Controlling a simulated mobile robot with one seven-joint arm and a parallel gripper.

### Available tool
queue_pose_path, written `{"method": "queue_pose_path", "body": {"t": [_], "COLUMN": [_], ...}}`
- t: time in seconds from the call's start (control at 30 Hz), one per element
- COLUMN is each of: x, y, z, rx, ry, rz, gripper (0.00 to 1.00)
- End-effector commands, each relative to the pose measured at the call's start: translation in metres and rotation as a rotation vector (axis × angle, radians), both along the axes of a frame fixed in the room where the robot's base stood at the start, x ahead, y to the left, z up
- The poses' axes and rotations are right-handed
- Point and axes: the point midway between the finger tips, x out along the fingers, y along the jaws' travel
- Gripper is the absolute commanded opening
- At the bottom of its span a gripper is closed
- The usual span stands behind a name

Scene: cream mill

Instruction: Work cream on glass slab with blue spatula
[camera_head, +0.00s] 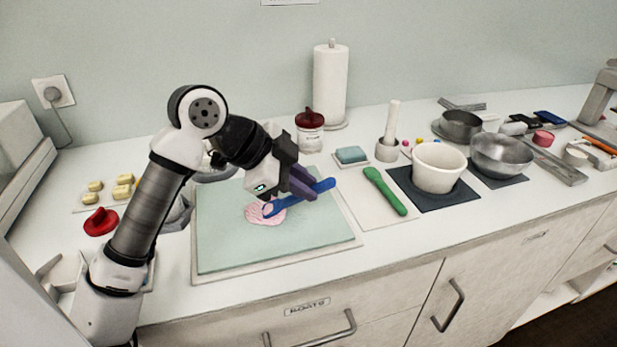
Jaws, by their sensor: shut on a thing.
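The glass slab (225,248) is a pale green sheet lying on the counter below my arm. A small mound of pink cream (277,217) lies on the slab, a little above its middle. My gripper (308,188) is shut on the blue spatula (322,186) and holds it low over the slab. One end of the spatula points up to the right, and its other end reaches down left to the cream. It looks to touch the cream, but I cannot tell how firmly. The gripper hides part of the spatula.
A green spatula (385,192) lies on a light mat right of the slab. Beyond it are a white bowl (438,168) on a dark mat and a metal bowl (497,154). Behind the slab stand a red-lidded jar (310,135), a blue sponge (351,155) and a paper roll (330,83).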

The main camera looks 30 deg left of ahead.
Motion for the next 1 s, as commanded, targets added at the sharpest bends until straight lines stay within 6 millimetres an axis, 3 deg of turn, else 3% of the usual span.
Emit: {"method": "queue_pose_path", "body": {"t": [0.17, 0.7, 1.0], "x": [0.0, 0.039, 0.029], "y": [0.0, 0.012, 0.009], "z": [-0.001, 0.002, -0.001], "rx": [-0.002, 0.0, -0.001], "ry": [0.006, 0.004, 0.002], "rz": [0.001, -0.004, -0.003], "gripper": [0.0, 0.0, 0.0]}}
